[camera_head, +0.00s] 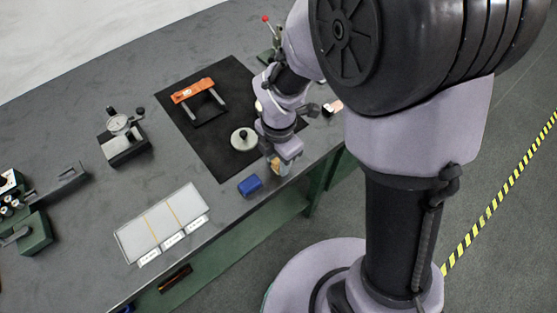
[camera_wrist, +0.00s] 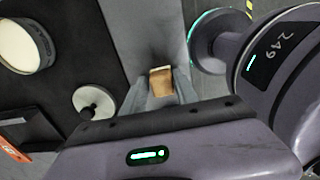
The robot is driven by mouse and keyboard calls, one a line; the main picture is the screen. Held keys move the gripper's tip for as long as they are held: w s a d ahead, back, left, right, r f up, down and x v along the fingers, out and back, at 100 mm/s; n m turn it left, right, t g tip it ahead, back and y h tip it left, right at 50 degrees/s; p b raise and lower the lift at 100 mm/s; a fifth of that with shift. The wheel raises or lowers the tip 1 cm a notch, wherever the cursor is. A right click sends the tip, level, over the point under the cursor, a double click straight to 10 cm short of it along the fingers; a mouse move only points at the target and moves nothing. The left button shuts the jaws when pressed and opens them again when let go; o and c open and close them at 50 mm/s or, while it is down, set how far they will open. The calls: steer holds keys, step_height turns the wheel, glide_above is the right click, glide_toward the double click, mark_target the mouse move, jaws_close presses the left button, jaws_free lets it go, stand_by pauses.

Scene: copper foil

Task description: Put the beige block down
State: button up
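The beige block (camera_wrist: 161,82) sits between the two fingertips of my gripper (camera_wrist: 160,90) in the wrist view, with a finger against each side. The gripper is shut on it. In the head view, my gripper (camera_head: 281,168) is at the front edge of the grey bench, and a little of the beige block (camera_head: 275,165) shows beside the fingers. The arm covers much of this area. I cannot tell whether the block touches the bench top.
A blue block (camera_head: 250,185) lies just left of my gripper. A black mat (camera_head: 205,150) holds an orange-handled tool (camera_head: 193,91) and a round disc with a knob (camera_head: 244,139). A white tray (camera_head: 150,222) and a dial gauge stand (camera_head: 122,135) are further left. Bare bench lies between.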

steer(key=shift+s+d+f, duration=0.15)
steer(key=shift+s+f, duration=0.2)
steer(key=shift+s, duration=0.1)
steer(key=shift+r, duration=0.1)
step_height(320, 180, up, 12)
steer(key=p, duration=0.6)
steer(key=s+d+r+m+t, duration=0.2)
steer(key=r+m, duration=0.3)
steer(key=m, duration=0.4)
steer(key=s+d+r+m+t+y, duration=0.1)
steer(key=s+r+m, duration=0.4)
steer(key=m, duration=0.5)
steer(key=s+d+r+m+t, duration=0.2)
steer(key=r+m, duration=0.3)
steer(key=m, duration=0.5)
steer(key=shift+s+d+r+t+y, duration=0.3)
steer(key=shift+s+d+y, duration=0.1)
steer(key=shift+s+d, duration=0.45)
